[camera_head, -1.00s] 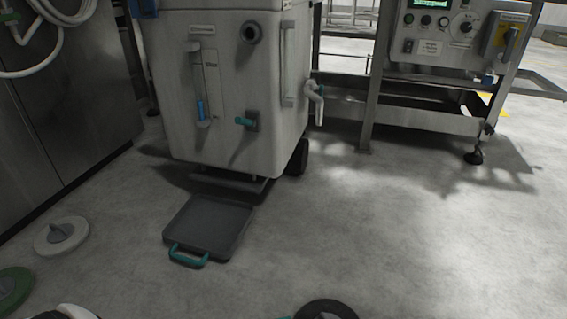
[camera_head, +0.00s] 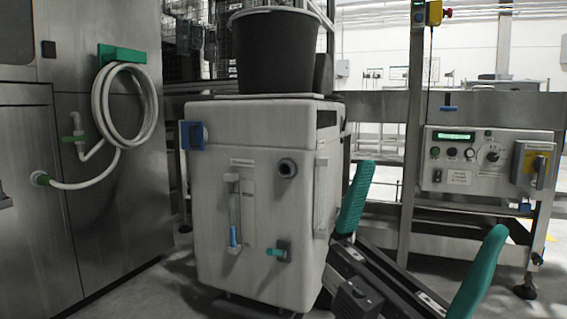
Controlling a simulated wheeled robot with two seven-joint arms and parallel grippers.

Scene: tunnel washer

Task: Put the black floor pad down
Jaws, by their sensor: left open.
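My left gripper (camera_head: 428,200) stands at the lower right of the head view, in front of the steel frame and to the right of the white tank. Its two teal fingers are spread wide, with nothing between them. The black floor pad does not show in this view. My right gripper is out of view.
A white wheeled tank (camera_head: 262,190) stands in the middle with a black bucket (camera_head: 275,50) on top. A steel cabinet (camera_head: 110,215) with a coiled white hose (camera_head: 98,105) is at the left. A control panel (camera_head: 472,160) is on the steel frame at the right.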

